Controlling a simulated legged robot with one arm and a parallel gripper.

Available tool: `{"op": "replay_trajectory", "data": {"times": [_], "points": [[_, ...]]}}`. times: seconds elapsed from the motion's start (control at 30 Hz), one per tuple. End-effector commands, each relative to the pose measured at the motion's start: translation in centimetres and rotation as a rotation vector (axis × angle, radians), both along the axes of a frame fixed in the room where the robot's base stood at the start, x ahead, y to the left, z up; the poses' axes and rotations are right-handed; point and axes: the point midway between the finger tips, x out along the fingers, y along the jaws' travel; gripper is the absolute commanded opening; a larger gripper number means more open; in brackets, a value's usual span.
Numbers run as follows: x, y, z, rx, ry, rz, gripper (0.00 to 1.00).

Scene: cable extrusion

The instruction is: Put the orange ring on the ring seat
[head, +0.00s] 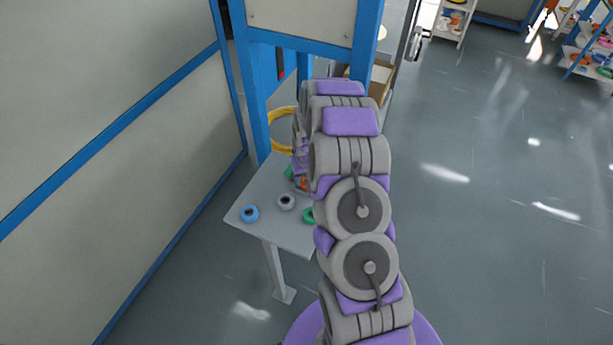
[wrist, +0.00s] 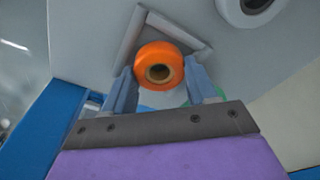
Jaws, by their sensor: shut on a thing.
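The orange ring (wrist: 165,56) is in the middle of the wrist view, between the two blue-grey fingers of my gripper (wrist: 159,72), which is shut on it. The ring's hole faces the camera. Behind it on the grey table top is a raised grey angular frame (wrist: 178,29), which looks like the ring seat. The ring overlaps this frame in the picture; I cannot tell whether it touches it. In the head view only a small bit of the orange ring (head: 304,184) shows beside my arm, which hides most of my gripper and the seat.
The small grey table (head: 258,190) bears a blue ring (head: 250,213), a grey ring (head: 286,202) and a green ring (head: 308,215) partly behind my arm. A yellow coil (head: 280,130) hangs by the blue frame (head: 257,100). A pale wall panel (head: 100,130) stands left; open floor lies right.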

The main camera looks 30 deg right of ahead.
Motion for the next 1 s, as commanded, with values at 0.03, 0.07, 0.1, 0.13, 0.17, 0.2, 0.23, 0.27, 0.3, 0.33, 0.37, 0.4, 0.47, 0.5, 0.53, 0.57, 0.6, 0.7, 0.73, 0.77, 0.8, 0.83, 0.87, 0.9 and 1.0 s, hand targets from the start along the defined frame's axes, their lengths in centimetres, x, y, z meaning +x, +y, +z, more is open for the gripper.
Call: {"op": "replay_trajectory", "data": {"times": [0.03,0.07,0.1,0.13,0.17,0.2,0.23,0.27,0.3,0.33,0.37,0.4,0.47,0.5,0.53,0.57,0.6,0.7,0.73,0.77,0.8,0.83,0.87,0.9,1.0], "points": [[0.0,0.0,-0.2,0.0,0.002,0.0,0.23],[0.0,0.0,-0.2,0.0,0.002,0.0,0.23],[0.0,0.0,-0.3,0.0,0.002,0.0,0.23],[0.0,0.0,-0.3,0.001,0.003,0.0,0.59],[0.0,0.0,-0.3,0.001,0.003,0.0,0.62],[0.0,0.0,-0.3,0.001,0.004,0.0,0.66],[0.0,0.0,-0.3,0.001,0.004,0.0,0.69],[0.0,0.0,-0.4,0.001,0.005,0.0,0.71],[0.0,0.0,-0.4,0.001,0.005,0.0,0.75],[0.0,0.0,-0.4,0.001,0.006,0.0,0.78],[0.0,0.1,-0.4,0.001,0.006,0.001,0.81],[0.0,0.1,-0.4,0.001,0.007,0.001,0.83],[0.0,0.1,-0.4,0.001,0.007,0.001,0.83],[0.0,0.1,-0.4,0.002,0.008,0.001,0.83],[0.0,0.1,-0.3,0.002,0.008,0.001,0.83],[0.0,0.1,-0.2,0.002,0.008,0.001,0.83],[0.0,0.1,0.0,0.002,0.008,0.001,0.83],[-0.1,0.1,0.8,0.002,0.008,0.0,0.83],[-0.2,0.1,1.2,0.002,0.008,0.0,0.83],[-0.3,0.1,1.7,0.002,0.008,0.0,0.83],[-0.4,0.1,2.4,0.002,0.007,0.0,0.83],[-0.4,0.1,3.0,0.001,0.005,0.0,0.83],[-0.4,0.0,3.7,0.001,0.003,-0.001,0.83],[-0.5,0.0,4.5,0.0,0.001,-0.001,0.83],[-0.6,0.1,6.7,0.0,-0.001,-0.001,0.83]]}}
